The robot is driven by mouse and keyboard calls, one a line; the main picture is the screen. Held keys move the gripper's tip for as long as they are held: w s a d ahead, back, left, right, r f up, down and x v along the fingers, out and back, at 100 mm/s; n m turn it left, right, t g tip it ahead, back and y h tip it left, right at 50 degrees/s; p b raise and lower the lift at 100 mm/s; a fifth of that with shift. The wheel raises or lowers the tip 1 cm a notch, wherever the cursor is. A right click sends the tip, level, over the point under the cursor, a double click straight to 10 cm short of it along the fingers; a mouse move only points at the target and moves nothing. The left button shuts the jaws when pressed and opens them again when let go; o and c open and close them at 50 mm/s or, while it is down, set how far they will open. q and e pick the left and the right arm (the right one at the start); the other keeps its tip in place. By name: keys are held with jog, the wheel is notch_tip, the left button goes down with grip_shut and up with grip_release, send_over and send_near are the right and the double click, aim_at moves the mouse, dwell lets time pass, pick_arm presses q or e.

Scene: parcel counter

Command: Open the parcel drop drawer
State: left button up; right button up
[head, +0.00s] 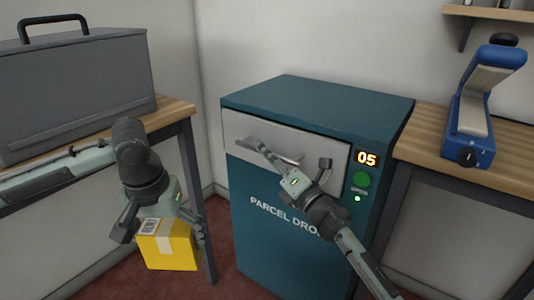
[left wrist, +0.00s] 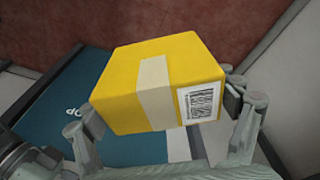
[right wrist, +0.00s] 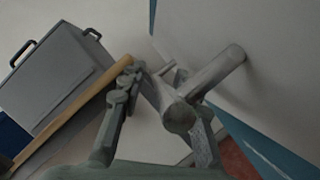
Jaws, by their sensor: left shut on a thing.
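The parcel drop cabinet (head: 262,215) is teal, with a pale grey drawer front (head: 317,145) near its top. The drawer front looks flush with the cabinet. A grey bar handle (head: 247,143) sits on it; the bar also shows in the right wrist view (right wrist: 217,70). My right gripper (head: 294,160) is at the handle, fingers spread, with the bar's near end between them; contact is unclear. My left gripper (head: 160,222) is shut on a yellow parcel (left wrist: 165,80) with a barcode label, held beside the cabinet's left side.
A wooden-topped table (head: 177,108) with a grey case (head: 75,85) stands at left. A wooden counter (head: 430,140) with a blue device (head: 472,140) is at right. A display reading 05 (head: 367,158) and a green button (head: 361,179) are right of the drawer.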

grip_shut()
jog(key=shift+s, duration=0.1)
dwell(0.3)
